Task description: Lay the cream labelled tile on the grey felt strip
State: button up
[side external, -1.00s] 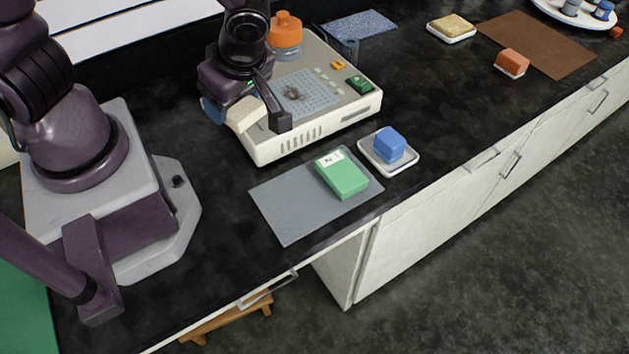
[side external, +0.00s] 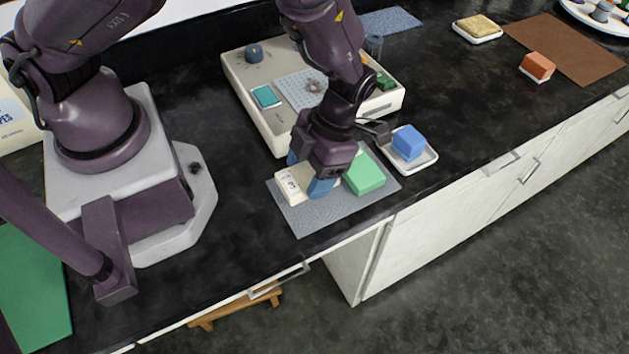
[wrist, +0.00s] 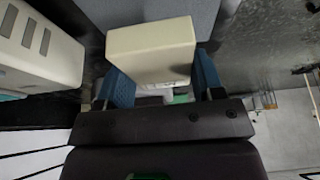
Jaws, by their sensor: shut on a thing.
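The cream labelled tile (side external: 290,186) is between the blue fingers of my gripper (side external: 308,182), which is shut on it. Its label end, with a dark mark, faces the lower left in the side view. In the wrist view the tile (wrist: 151,50) sits between both blue fingers (wrist: 160,88). The grey felt strip (side external: 312,218) lies on the black counter, and the tile is over its left part. I cannot tell whether the tile touches the felt. The green tile (side external: 366,174) lies on the strip's right part, partly hidden by my gripper.
A blue block (side external: 408,142) sits on a white dish (side external: 426,160) right of the strip. A cream machine (side external: 262,100) stands behind it. The counter's front edge runs close to the strip. Farther right are a yellow sponge (side external: 478,26) on a dish and an orange block (side external: 537,67).

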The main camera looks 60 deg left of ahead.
jog(key=shift+f, duration=1.9)
jog(key=shift+f, duration=0.1)
jog(key=shift+f, duration=0.3)
jog(key=o, duration=1.1)
jog(key=shift+f, duration=0.1)
jog(key=shift+c, duration=0.2)
